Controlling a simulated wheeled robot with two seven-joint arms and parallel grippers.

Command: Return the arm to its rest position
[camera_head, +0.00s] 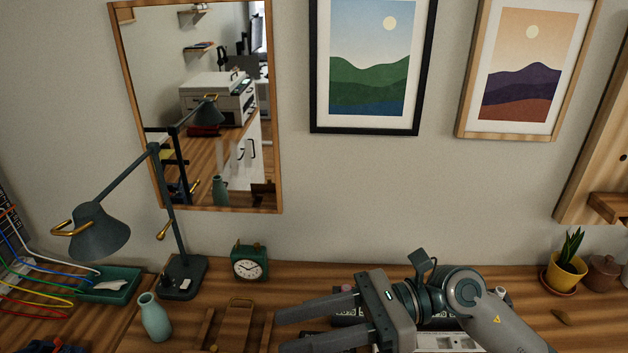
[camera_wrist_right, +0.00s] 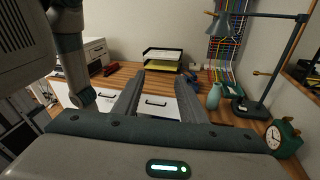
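My right gripper (camera_head: 281,332) reaches in from the lower right of the head view, its fingers pointing left above the desk (camera_head: 100,325). Its two fingers are apart with nothing between them. The right wrist view also shows both fingers (camera_wrist_right: 157,88) spread and empty, pointing toward the desk with the paper tray. My left gripper is in neither view.
A teal vase (camera_head: 155,318), a desk lamp (camera_head: 100,235) and a green clock (camera_head: 250,264) stand left of the gripper. A potted plant (camera_head: 565,272) stands at the right. A mirror (camera_head: 277,150) hangs behind. A paper tray (camera_wrist_right: 162,58) shows in the wrist view.

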